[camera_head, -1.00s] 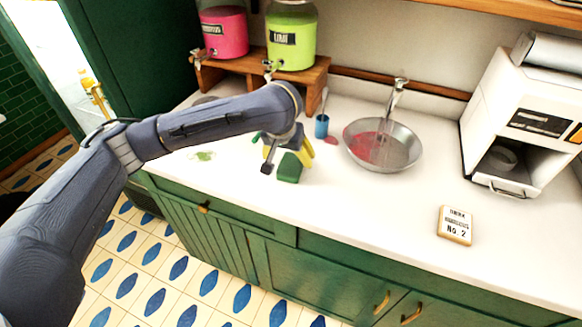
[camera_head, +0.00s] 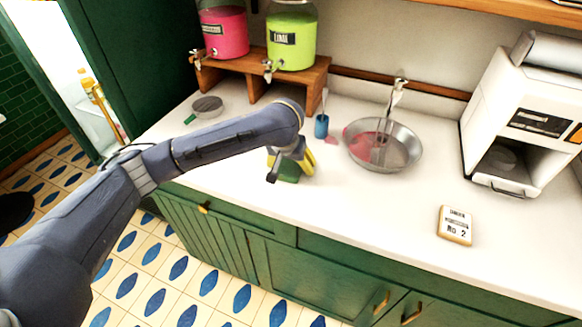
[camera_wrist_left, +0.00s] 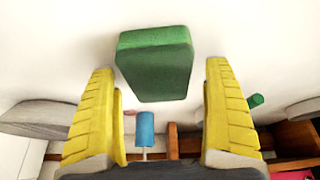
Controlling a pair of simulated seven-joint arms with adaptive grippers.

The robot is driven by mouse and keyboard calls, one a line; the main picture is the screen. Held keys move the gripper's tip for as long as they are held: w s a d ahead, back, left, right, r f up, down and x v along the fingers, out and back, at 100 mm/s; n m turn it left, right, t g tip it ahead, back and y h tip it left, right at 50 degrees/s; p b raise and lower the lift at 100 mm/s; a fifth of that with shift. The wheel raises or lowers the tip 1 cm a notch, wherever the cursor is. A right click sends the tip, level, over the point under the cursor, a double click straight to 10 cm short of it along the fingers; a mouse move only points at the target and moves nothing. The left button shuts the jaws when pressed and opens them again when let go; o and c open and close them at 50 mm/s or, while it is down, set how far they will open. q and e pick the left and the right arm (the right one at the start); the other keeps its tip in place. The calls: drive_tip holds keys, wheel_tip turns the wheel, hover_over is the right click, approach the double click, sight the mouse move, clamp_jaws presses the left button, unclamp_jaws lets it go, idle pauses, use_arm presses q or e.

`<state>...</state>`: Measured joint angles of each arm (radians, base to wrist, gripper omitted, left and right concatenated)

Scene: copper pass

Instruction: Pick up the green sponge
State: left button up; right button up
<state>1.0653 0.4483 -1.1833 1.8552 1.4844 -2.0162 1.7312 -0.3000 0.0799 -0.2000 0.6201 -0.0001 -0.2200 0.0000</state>
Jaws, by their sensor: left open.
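The green sponge (camera_head: 289,177) lies on the white counter near its front edge. In the head view it is partly hidden behind my left gripper (camera_head: 291,163). In the left wrist view the sponge (camera_wrist_left: 155,65) is a dark green block between the tips of two yellow fingers. My left gripper (camera_wrist_left: 159,80) is open, with a visible gap on each side of the sponge. I cannot tell whether anything touches it. My right gripper is not in view.
A blue cup (camera_head: 321,126) and a metal bowl (camera_head: 405,150) stand behind and right of the sponge. A strainer (camera_head: 207,105) lies behind my arm. Two drink dispensers stand on a wooden shelf (camera_head: 317,78). A "No. 2" block (camera_head: 455,225) lies right, with clear counter between.

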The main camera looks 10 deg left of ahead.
use_arm(q)
drive_tip(key=shift+f, duration=0.2)
idle(0.6)
drive_tip(key=c, duration=0.8)
